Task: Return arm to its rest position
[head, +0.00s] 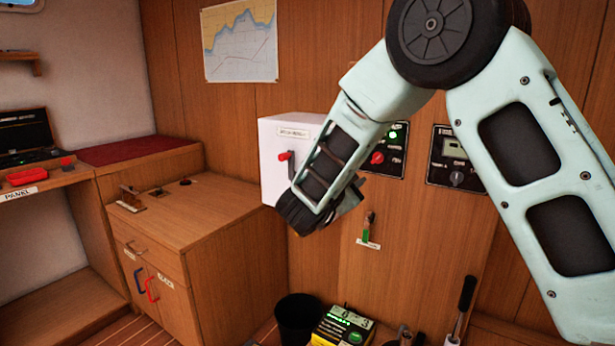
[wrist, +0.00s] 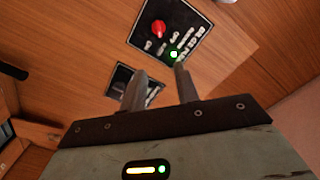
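My pale green arm reaches across the right half of the head view, raised and bent at a large black joint. Its lower part points down and left, in front of the wood wall. My gripper (wrist: 161,76) shows in the wrist view with its two grey fingers apart and nothing between them. In the head view the gripper is mostly hidden behind my dark wrist. In the wrist view, a dark panel with a red knob (wrist: 158,28) and a lit green lamp lies beyond the fingers. A second dark panel (wrist: 119,77) is partly covered by the left finger.
A white box (head: 273,165) with a red lever is on the wall, partly behind my arm. A wooden cabinet (head: 223,215) stands left. Below are a black bin (head: 297,315), a yellow-black device (head: 342,328) and a black-handled lever (head: 466,300). A control panel (head: 455,160) shows between my arm links.

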